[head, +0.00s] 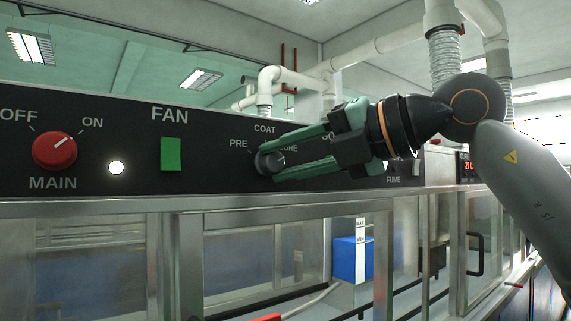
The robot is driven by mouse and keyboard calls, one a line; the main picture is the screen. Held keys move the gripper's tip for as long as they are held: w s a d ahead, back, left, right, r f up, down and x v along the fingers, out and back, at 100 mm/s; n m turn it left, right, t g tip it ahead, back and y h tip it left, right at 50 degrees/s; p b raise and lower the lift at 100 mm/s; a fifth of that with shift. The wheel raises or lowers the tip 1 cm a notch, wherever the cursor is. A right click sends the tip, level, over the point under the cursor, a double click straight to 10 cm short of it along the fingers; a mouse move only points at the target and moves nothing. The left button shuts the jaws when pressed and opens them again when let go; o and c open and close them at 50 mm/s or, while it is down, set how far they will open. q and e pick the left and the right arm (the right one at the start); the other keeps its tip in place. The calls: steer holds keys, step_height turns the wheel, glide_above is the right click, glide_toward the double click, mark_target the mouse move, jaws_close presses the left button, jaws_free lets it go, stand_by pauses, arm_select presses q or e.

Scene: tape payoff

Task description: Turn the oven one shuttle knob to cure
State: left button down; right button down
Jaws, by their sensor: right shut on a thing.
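The shuttle knob (267,161) is a small dark grey dial on the black control panel (215,178). The labels PRE, COAT and CURE stand around it, with CURE partly covered by my gripper. My right gripper (272,160) comes in from the right with green fingers, and its tips are shut on the knob from above and below. The knob's pointer is mostly hidden between the fingers, so I cannot tell which label it points to. My left gripper is not in view.
A red MAIN knob (54,151) points toward ON at the panel's left. A lit white lamp (116,167) and a green FAN switch (171,154) sit between it and the shuttle knob. A metal-framed glass enclosure (255,250) lies below the panel.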

stand_by(0.4)
steer(key=c, duration=0.9)
jaws_free()
steer(key=o, duration=0.4)
steer(key=shift+d, duration=0.1)
steer(key=v, duration=1.2)
steer(key=shift+s+d, duration=0.15)
